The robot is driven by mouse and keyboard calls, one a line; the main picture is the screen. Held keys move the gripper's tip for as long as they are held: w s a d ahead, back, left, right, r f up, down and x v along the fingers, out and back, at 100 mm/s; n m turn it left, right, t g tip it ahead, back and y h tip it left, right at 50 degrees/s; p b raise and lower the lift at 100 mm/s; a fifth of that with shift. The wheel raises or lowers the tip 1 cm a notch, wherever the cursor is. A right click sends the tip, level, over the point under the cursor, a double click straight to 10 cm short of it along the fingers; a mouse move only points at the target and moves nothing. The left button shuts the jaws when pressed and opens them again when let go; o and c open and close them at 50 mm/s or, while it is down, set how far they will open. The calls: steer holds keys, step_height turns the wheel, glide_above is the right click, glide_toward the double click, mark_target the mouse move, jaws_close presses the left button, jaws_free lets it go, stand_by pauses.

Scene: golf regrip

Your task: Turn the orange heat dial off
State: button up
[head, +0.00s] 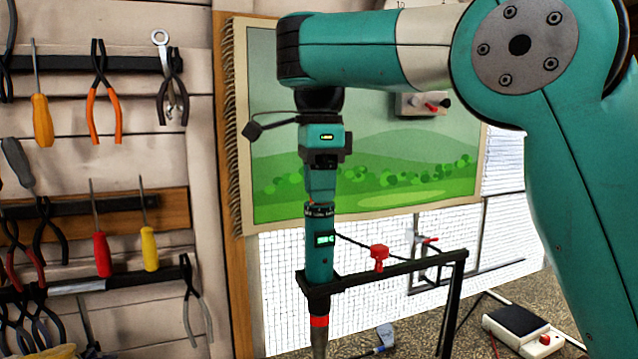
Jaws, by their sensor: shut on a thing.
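My gripper (320,196) points straight down in the head view, with its teal body and fingers above a teal upright tool (319,262). It is shut at the top of the tool, on the orange heat dial (312,202). Only a sliver of orange shows there; the fingers hide the rest, and I cannot read the dial's setting. A black ring with white marks (320,211) sits just below the fingertips. The tool has a small lit green display (323,240) on its side. It stands upright in a black frame, with a red band (319,321) lower down.
A black stand arm (420,265) runs right from the tool, with a red clamp knob (379,256) on it. A white box with a red button (530,330) sits lower right. Hand tools hang on the left wall. A landscape banner (270,170) hangs behind.

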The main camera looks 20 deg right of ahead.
steer(key=shift+m, duration=1.1)
steer(key=o, duration=0.9)
steer(key=shift+o, duration=0.2)
step_height(320, 180, up, 12)
steer(key=p, duration=1.1)
steer(key=shift+a, duration=0.1)
